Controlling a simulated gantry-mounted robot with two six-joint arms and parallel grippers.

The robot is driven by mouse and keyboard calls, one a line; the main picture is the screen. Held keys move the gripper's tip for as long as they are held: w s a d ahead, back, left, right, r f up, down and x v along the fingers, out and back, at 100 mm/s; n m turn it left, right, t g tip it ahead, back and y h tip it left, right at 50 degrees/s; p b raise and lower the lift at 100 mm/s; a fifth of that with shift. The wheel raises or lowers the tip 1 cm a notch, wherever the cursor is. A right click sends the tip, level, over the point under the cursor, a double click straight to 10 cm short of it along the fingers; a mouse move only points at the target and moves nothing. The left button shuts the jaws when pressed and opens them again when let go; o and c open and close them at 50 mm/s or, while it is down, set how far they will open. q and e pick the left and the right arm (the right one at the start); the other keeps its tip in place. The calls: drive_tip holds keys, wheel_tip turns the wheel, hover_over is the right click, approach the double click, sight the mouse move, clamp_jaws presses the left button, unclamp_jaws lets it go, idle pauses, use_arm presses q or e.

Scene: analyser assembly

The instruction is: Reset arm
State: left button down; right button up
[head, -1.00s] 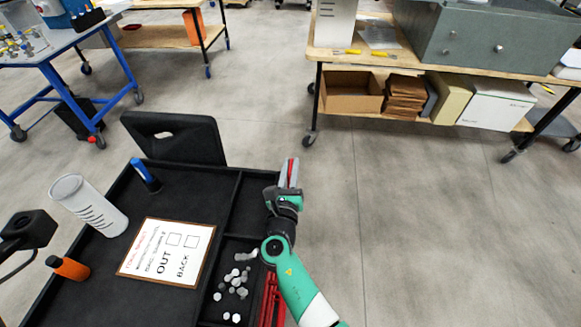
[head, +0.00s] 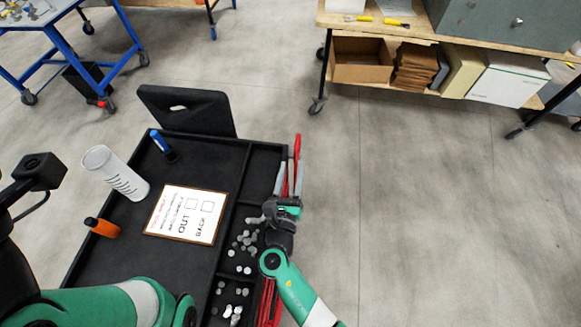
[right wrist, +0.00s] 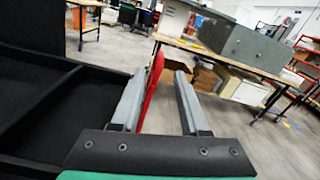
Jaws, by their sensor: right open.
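My right gripper (head: 289,180) is over the right edge of the black cart tray (head: 205,268), pointing away from me. In the right wrist view its two grey fingers (right wrist: 160,98) are apart. A red bar (head: 298,150) stands at the cart's right edge; in the right wrist view this red bar (right wrist: 151,85) shows between the fingers, close to the left one. I cannot tell whether they touch. My left arm (head: 130,302) shows at the bottom left; its gripper is out of view.
The tray holds a white cylinder (head: 114,172), a blue-capped item (head: 162,145), an orange item (head: 102,228), a sign (head: 187,214) and several small grey pieces (head: 243,242). A wooden bench (head: 440,38) stands at the back right. The floor right of the cart is open.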

drive_tip(key=shift+v, duration=0.9)
